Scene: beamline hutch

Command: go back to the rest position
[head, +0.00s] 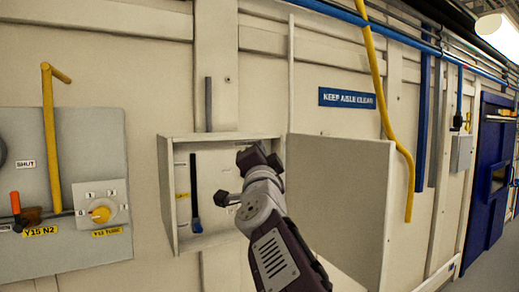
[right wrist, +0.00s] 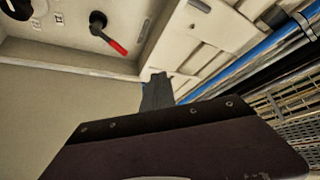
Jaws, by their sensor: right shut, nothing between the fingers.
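My right gripper (head: 258,158) is in front of the open wall box (head: 164,200), near its right side. Its fingers are closed together with nothing between them. My arm runs down to the lower right and covers part of the box. In the right wrist view the dark fingers (right wrist: 157,92) point toward the edge of the box, apart from the lever with a red grip (right wrist: 116,46) inside. My left gripper is in neither view.
The box's door (head: 345,200) stands open to the right of my arm. A dark blue handle (head: 195,200) hangs inside the box. At left is a grey panel (head: 90,150) with a yellow knob (head: 100,214) and yellow pipe (head: 50,140). Another yellow pipe (head: 385,100) runs down the right wall.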

